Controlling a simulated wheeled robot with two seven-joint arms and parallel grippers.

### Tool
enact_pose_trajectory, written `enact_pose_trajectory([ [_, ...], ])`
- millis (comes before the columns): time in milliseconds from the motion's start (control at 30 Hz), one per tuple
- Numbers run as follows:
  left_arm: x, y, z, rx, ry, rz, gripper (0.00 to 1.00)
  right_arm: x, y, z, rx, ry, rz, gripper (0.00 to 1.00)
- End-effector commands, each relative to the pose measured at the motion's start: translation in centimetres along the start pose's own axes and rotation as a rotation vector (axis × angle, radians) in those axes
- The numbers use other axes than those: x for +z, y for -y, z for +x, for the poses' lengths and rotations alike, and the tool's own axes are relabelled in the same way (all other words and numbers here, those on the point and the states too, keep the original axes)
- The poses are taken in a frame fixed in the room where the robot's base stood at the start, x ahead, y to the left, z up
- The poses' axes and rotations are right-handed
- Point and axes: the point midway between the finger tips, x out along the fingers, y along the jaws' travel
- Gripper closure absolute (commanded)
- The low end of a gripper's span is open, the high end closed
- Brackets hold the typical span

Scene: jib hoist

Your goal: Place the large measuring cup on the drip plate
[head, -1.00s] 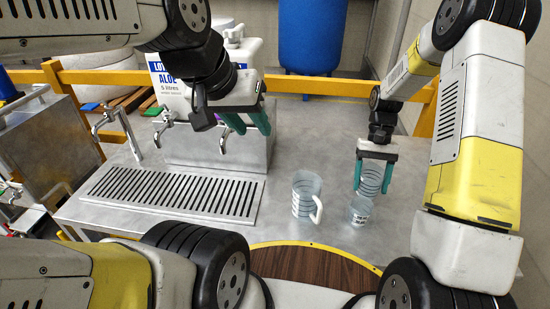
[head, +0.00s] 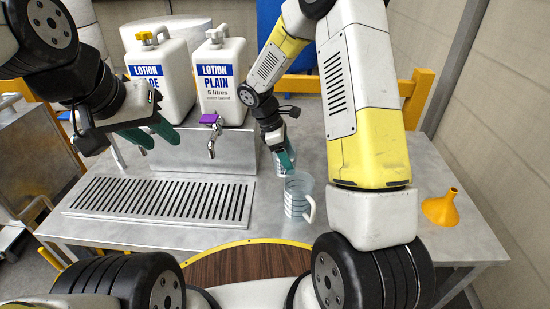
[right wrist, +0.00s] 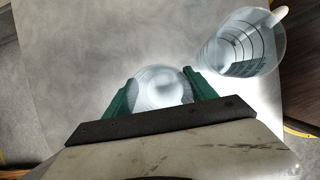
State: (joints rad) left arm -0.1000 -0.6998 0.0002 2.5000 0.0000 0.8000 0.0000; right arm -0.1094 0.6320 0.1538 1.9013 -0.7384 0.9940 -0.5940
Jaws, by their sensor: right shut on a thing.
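A clear measuring cup with dark marks and a white handle (head: 297,200) stands upright on the metal table. It looks the larger of two cups and also shows in the right wrist view (right wrist: 240,48). My right gripper (head: 284,158) is shut on the other clear cup (right wrist: 162,90), behind the handled one; whether it is clear of the table is hard to tell. The slotted drip plate (head: 78,207) lies empty to the left, in front of the dispensers. My left gripper (head: 150,132) is open and empty above the drip plate's back edge.
A tap with a purple lever (head: 211,119) sticks out in front. A yellow funnel (head: 440,208) stands at the right. A yellow rail runs behind the table.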

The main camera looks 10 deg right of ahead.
Motion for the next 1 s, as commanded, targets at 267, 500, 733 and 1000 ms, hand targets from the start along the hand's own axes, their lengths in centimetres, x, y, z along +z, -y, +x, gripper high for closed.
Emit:
enact_pose_trajectory([
  [267,0.0,0.0,0.0,0.0,0.0,0.0,0.64,-1.1,0.0,2.7,-0.002,0.001,0.003,0.75],
  [500,0.0,0.0,0.0,0.0,0.0,0.0,0.64,-2.3,0.0,5.5,-0.003,0.001,0.004,0.75],
  [733,0.0,0.0,0.0,0.0,0.0,0.0,0.64,-2.3,0.0,5.6,-0.001,0.0,0.006,0.75],
  [1000,0.0,0.0,0.0,0.0,0.0,0.0,0.64,-2.4,0.0,5.8,-0.001,-0.001,0.006,0.13],
])
